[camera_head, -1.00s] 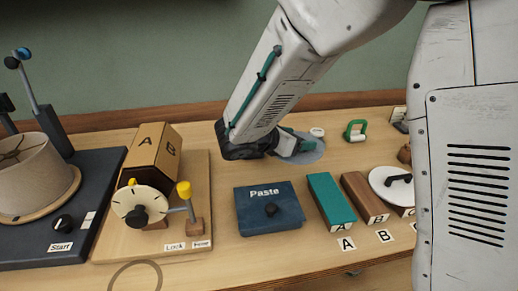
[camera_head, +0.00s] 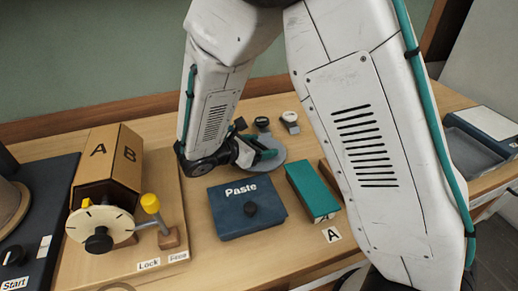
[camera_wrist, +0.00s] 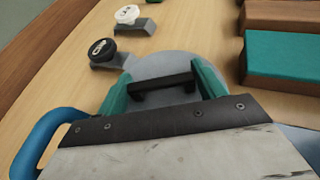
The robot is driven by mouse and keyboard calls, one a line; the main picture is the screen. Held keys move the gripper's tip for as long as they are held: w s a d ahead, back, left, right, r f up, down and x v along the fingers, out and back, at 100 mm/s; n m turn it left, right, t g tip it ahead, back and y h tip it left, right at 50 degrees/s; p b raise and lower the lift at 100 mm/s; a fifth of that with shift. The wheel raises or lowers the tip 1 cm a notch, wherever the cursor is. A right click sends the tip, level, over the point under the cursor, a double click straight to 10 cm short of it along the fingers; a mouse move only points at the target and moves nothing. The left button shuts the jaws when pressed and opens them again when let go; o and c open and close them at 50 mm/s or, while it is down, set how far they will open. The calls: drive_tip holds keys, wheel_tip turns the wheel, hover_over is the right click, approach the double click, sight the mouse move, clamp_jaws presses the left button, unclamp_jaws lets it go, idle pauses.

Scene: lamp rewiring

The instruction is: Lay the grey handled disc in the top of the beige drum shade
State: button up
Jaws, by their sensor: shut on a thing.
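The grey disc (camera_head: 276,161) is at the back of the table, behind the Paste box. It also shows in the wrist view (camera_wrist: 165,64), with a black bar handle (camera_wrist: 160,86) across it. My gripper (camera_head: 262,152) is shut on this handle, its green fingers at the two ends of the bar in the wrist view (camera_wrist: 162,90). I cannot tell whether the disc touches the table. The beige drum shade (camera_head: 8,207) shows only as a strip at the left edge of the head view; its top is out of frame.
The blue Paste box (camera_head: 228,222) lies in front of the disc, with a green block (camera_head: 312,190) to its right. A cardboard box (camera_head: 105,165) and yellow-knobbed lever (camera_head: 151,203) stand between disc and shade. Small knobs (camera_wrist: 102,50) sit beside the disc.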

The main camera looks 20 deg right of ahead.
drive_tip(key=shift+f, duration=0.65)
drive_tip(key=shift+f, duration=0.1)
drive_tip(key=o, duration=1.1)
